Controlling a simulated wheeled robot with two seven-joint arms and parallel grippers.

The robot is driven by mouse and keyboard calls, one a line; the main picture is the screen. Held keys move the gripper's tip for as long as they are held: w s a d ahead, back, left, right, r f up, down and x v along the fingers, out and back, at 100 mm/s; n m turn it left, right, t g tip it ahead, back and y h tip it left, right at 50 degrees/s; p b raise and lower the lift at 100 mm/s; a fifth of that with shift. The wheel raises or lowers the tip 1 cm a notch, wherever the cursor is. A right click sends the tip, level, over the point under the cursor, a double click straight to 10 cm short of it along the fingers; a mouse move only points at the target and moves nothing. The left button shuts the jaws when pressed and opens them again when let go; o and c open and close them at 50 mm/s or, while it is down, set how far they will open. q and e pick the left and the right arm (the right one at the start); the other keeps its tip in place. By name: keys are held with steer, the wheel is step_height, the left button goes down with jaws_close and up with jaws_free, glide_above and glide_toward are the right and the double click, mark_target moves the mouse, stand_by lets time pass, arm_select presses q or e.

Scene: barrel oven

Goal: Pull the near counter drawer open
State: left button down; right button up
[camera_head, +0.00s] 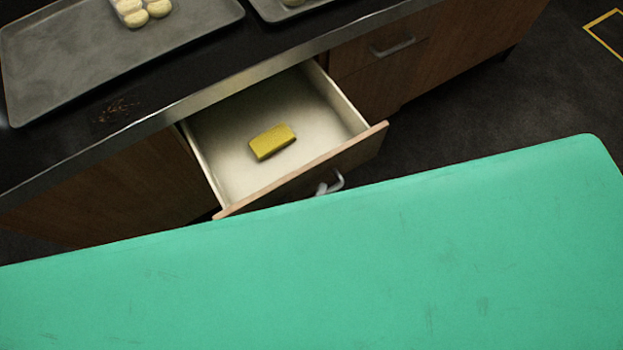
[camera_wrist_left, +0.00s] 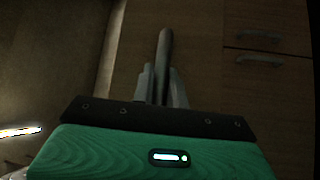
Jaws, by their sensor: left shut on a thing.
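The near counter drawer (camera_head: 225,135) stands well open in the head view, its pale inside showing. A yellow block (camera_head: 272,142) lies in it. The drawer's metal handle (camera_head: 334,182) shows on the outer side of its front, partly hidden by a green surface. In the left wrist view my left gripper (camera_wrist_left: 161,84) has its fingers on both sides of the handle bar (camera_wrist_left: 164,48), shut on it. The head view hides most of this grip. My right gripper is in neither view.
The dark counter (camera_head: 150,95) above holds a grey tray (camera_head: 60,60) with pale dough pieces (camera_head: 135,14) and part of a second tray (camera_head: 275,12). A closed drawer with a handle (camera_head: 393,48) is farther right. Dark floor (camera_head: 480,105) is clear there.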

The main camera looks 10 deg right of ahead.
arm_select(q)
steer(key=shift+s+d, duration=0.1)
steer(key=shift+s, duration=0.3)
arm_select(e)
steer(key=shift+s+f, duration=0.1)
arm_select(q)
steer(key=c, duration=1.4)
jaws_free()
